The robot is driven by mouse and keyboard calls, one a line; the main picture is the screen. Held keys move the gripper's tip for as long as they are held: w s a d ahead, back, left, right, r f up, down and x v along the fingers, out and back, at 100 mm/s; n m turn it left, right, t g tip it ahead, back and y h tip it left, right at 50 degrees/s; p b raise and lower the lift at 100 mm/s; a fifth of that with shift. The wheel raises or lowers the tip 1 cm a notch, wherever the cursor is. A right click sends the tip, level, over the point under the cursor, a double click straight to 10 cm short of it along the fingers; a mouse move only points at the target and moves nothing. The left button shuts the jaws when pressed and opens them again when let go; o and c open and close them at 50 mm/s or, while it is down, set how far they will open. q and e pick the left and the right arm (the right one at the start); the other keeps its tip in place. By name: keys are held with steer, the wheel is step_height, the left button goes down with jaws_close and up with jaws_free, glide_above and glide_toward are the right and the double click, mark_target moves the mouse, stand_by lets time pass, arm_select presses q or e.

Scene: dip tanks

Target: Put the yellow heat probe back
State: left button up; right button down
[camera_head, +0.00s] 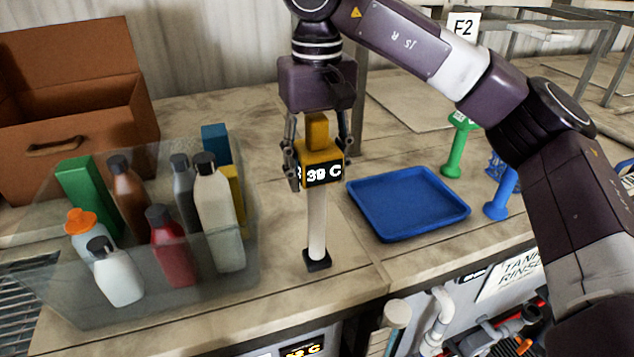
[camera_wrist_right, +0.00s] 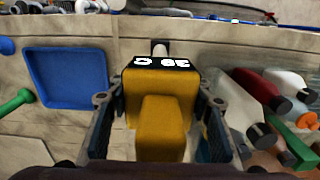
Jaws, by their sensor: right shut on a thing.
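The yellow heat probe (camera_head: 317,131) has a yellow head with a dark display reading 39 C and a pale stem below it. My right gripper (camera_head: 319,166) points down and is shut on the yellow head, one finger on each side. The probe hangs upright over the front part of the bench. A small black square piece (camera_head: 317,261) shows at the stem's lower end; I cannot tell if it touches the bench. In the right wrist view the yellow head (camera_wrist_right: 160,130) sits between the fingers. My left gripper is not in view.
A clear bin (camera_head: 60,295) with several bottles and boxes stands left of the probe. A blue tray (camera_head: 408,203) lies to the right. A brown case (camera_head: 100,140) stands at the back left.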

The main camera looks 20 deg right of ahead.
mark_target(317, 115)
step_height(317, 115, down, 3)
steer(key=shift+w, duration=0.1)
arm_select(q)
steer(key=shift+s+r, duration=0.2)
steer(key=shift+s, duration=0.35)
arm_select(e)
steer(key=shift+f, duration=0.15)
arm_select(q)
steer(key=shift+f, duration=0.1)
arm_select(e)
steer(key=c, duration=1)
jaws_free()
step_height(317, 115, up, 12)
steer(key=shift+r, duration=0.15)
